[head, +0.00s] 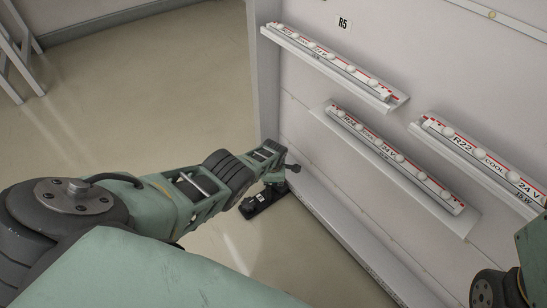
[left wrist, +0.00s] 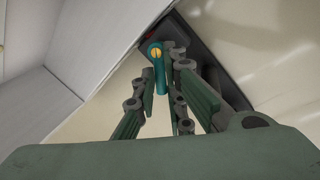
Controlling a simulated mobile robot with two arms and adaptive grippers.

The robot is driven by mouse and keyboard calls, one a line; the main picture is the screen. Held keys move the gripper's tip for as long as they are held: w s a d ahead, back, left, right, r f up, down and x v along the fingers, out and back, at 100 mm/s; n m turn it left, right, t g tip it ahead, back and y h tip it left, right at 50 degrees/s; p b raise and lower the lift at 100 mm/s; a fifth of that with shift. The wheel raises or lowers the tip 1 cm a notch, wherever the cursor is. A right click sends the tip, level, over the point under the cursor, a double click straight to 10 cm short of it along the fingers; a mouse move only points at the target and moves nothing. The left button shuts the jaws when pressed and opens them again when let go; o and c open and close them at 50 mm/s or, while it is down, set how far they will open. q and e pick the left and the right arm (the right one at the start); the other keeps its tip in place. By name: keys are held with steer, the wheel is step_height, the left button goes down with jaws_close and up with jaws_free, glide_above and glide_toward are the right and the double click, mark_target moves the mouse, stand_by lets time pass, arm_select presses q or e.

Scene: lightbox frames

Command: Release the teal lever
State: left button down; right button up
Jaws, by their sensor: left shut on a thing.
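The teal lever (left wrist: 158,70) shows in the left wrist view as a short rounded bar with a yellow mark on its end. My left gripper (left wrist: 165,86) is shut on it, with the lever between its dark fingers. In the head view my left gripper (head: 280,172) is at the low left end of the white panel, and I cannot make out the lever there. A black fixture (head: 262,199) shows just below the gripper, and part of it is hidden by my arm. My right gripper is not in view.
The white panel (head: 400,45) carries several lamp bars on ledges, one marked R22 (head: 485,160), and a label R5 (head: 344,22). A white ledge (head: 335,225) runs along its foot. Bare floor (head: 150,90) lies to the left. A white stand (head: 15,55) is far left.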

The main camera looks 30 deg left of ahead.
arm_select(q)
steer(key=shift+s+a, duration=0.15)
steer(key=shift+a, duration=0.1)
steer(key=c, duration=1.9)
jaws_free()
steer(key=shift+o, duration=0.3)
steer(key=shift+d, duration=0.15)
steer(key=shift+r, duration=0.2)
steer(key=shift+d+r, duration=0.1)
steer(key=shift+r, duration=0.05)
steer(key=a+v, duration=0.1)
steer(key=v, duration=0.6)
steer(key=shift+d+r, duration=0.15)
steer(key=shift+d, duration=0.25)
